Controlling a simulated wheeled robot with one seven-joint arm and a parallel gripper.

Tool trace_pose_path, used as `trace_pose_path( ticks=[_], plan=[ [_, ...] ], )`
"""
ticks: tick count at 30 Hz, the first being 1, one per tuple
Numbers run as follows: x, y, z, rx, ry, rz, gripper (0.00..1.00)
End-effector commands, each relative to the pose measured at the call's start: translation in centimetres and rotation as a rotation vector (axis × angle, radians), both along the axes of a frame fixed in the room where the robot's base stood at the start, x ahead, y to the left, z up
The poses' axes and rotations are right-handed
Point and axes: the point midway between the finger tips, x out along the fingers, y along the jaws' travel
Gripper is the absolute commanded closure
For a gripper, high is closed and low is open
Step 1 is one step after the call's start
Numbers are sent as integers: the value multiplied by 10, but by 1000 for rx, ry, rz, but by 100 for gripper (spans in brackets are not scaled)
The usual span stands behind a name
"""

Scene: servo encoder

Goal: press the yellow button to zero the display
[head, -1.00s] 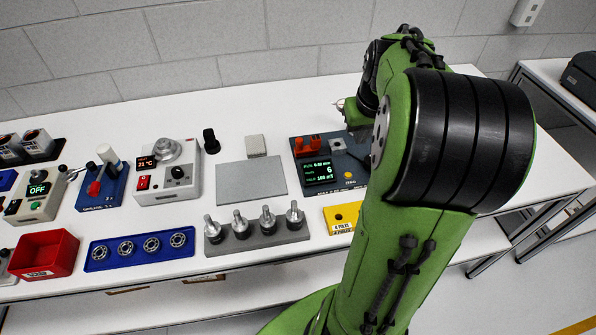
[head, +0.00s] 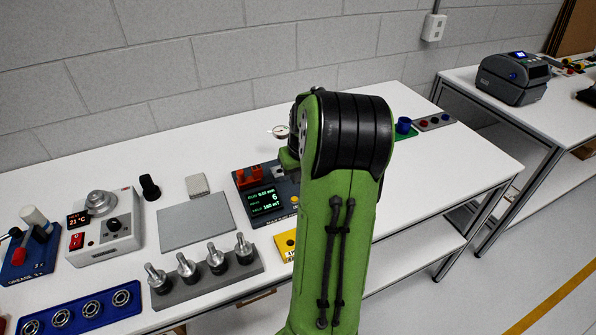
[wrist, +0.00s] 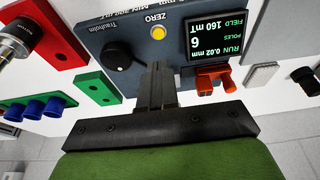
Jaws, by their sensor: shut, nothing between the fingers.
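The dark blue encoder unit (head: 284,192) stands on the bench, partly behind my arm in the head view. Its lit display (head: 265,199) shows a 6; in the wrist view the display (wrist: 218,36) reads run 0.02 mm, poles 6, field 160 mT. The round yellow button (wrist: 158,32), beside the word ZERO, also shows in the head view (head: 295,199) at my arm's edge. My gripper (wrist: 157,66) is shut and empty over the unit, its tips apart from the button in the picture. Their height above the panel is unclear. My arm hides the gripper in the head view.
A black knob (wrist: 117,55) and orange-red blocks (wrist: 212,78) flank my fingers on the unit. A yellow block (head: 285,245) and a grey holder with metal posts (head: 208,278) stand in front. A grey plate (head: 195,222) lies to the left.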

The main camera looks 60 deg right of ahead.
Motion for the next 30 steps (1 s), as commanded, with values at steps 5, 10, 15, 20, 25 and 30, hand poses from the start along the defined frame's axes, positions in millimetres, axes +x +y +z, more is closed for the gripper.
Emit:
trace_pose_path(
  ticks=[5, 10, 15, 20, 25, 30],
  plan=[
    [10, -5, -41, 4, 1, 1, 100],
    [9, -5, -68, 1, 0, 0, 100],
    [9, -5, -76, 0, 0, 0, 100],
    [9, -5, -76, -1, 0, 0, 100],
    [9, -5, -80, -1, 0, 0, 100],
    [9, -5, -97, 2, 1, 0, 100]
  ],
)
